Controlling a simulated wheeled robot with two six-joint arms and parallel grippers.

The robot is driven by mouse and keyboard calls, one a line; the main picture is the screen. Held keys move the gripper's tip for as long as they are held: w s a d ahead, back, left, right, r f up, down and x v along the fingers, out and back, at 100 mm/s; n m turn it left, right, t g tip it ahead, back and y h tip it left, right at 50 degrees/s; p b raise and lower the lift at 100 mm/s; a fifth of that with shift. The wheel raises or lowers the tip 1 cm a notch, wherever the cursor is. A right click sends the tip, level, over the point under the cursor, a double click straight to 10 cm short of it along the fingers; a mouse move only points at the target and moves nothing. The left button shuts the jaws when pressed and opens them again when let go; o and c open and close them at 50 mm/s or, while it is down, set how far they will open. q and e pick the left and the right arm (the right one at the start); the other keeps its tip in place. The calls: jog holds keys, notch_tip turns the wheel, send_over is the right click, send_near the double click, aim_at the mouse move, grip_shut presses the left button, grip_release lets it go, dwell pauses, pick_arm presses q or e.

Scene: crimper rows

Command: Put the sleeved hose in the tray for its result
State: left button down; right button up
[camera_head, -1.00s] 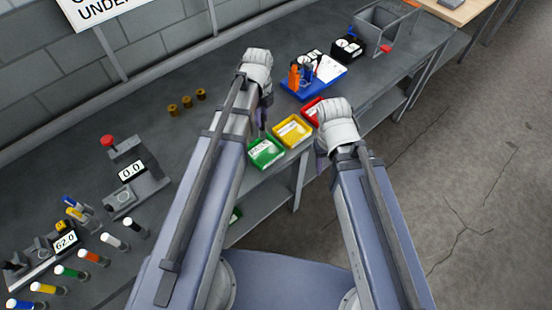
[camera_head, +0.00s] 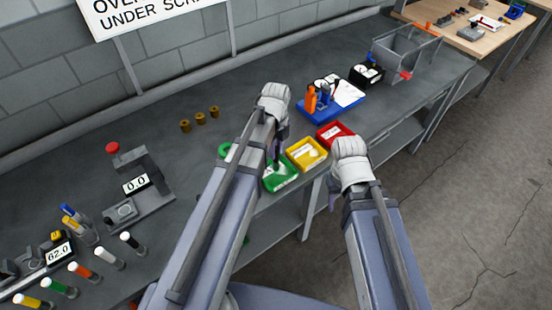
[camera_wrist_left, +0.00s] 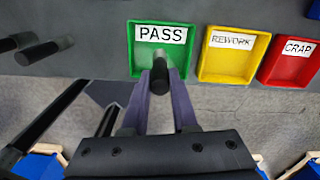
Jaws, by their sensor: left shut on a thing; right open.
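In the head view my left gripper (camera_head: 275,150) is at the back edge of the green tray (camera_head: 282,180). The yellow REWORK tray (camera_wrist_left: 230,55) and the red tray (camera_wrist_left: 288,62) stand to the right of it. I cannot tell whether the hose touches the tray. My right gripper (camera_head: 332,196) is open and empty in front of the trays.
A blue tray with tools (camera_head: 335,105) stands behind the red tray, with a wire-frame box (camera_head: 405,52) farther right. A gauge reading 0.0 (camera_head: 136,185), another reading 62.0 (camera_head: 58,253) and several coloured-capped pieces (camera_head: 85,272) are at left. Brass pieces (camera_head: 200,118) stand behind.

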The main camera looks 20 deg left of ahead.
aim_at(275, 163)
pick_arm(q)
jog(key=shift+f+b, duration=1.45)
jog(key=shift+f, duration=0.3)
jog(key=shift+f, duration=0.15)
jog(key=c, duration=0.7)
grip_release()
